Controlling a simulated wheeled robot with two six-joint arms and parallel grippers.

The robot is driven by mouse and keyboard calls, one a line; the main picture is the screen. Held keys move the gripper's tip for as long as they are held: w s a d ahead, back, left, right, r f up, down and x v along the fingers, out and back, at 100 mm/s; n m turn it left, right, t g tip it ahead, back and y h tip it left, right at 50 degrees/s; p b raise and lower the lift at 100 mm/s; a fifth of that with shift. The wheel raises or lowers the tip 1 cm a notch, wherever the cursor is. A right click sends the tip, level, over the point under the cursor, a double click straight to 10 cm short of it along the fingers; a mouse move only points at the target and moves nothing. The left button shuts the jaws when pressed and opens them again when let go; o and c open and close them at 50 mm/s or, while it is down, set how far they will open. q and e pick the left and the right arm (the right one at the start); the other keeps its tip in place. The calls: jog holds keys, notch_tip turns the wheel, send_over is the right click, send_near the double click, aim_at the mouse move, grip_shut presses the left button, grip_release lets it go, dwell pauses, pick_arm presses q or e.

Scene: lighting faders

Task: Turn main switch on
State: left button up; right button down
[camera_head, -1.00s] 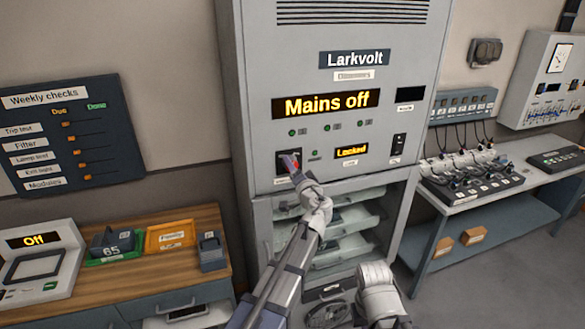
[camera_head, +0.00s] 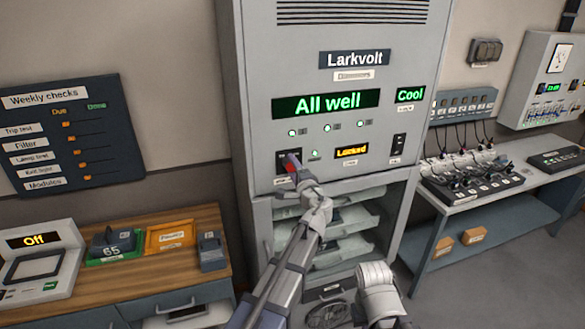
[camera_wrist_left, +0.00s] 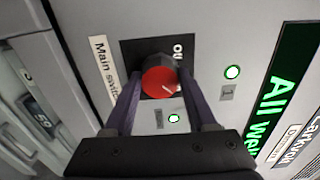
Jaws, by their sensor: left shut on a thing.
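The main switch is a red rotary knob (camera_wrist_left: 160,78) on a black plate, with a "Main switch" label (camera_wrist_left: 104,66) beside it in the left wrist view. In the head view the switch (camera_head: 289,166) is at the lower left of the grey Larkvolt cabinet's panel, partly covered by my gripper. My left gripper (camera_wrist_left: 156,92) is shut on the knob, one finger on each side. The cabinet display (camera_head: 328,104) reads "All well" in green. My right gripper (camera_head: 378,285) shows at the bottom of the head view; its fingers cannot be made out.
A small display (camera_head: 352,152) reads "Locked", and another (camera_head: 410,94) reads "Cool". Open shelves (camera_head: 350,215) lie below the panel. A wooden bench (camera_head: 140,275) stands at left and a side table (camera_head: 500,190) at right. Floor is clear at lower right.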

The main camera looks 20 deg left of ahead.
dwell(0.4)
pick_arm(q)
jog(key=o, duration=1.4)
jog(key=shift+s+d, duration=0.1)
jog(key=v, duration=0.7)
jog(key=shift+s+d, duration=0.2)
jog(key=shift+s, duration=0.1)
jog(key=s+d+f+n+g+h+b, duration=0.1)
jog(key=s+f+n+g+b, duration=0.2)
jog(key=s+f, duration=0.45)
jog(key=s+f+n+g+h+b, duration=0.1)
jog(key=s+f+n+g, duration=0.3)
jog(key=f, duration=0.6)
jog(key=s+d+f+g+h, duration=0.2)
jog(key=s+d+f, duration=0.1)
jog(key=s, duration=0.3)
jog(key=s+d+f+g+h+b, duration=0.1)
jog(key=s+d+f+g+h, duration=0.1)
jog(key=s, duration=0.4)
jog(key=s+d+f+g+h+b, duration=0.1)
jog(key=s+d+f+g+h, duration=0.1)
jog(key=s+d+f+g, duration=0.2)
jog(key=shift+s+d+f+h, duration=0.4)
jog(key=shift+s+d+f, duration=0.55)
jog(key=shift+s+d, duration=0.25)
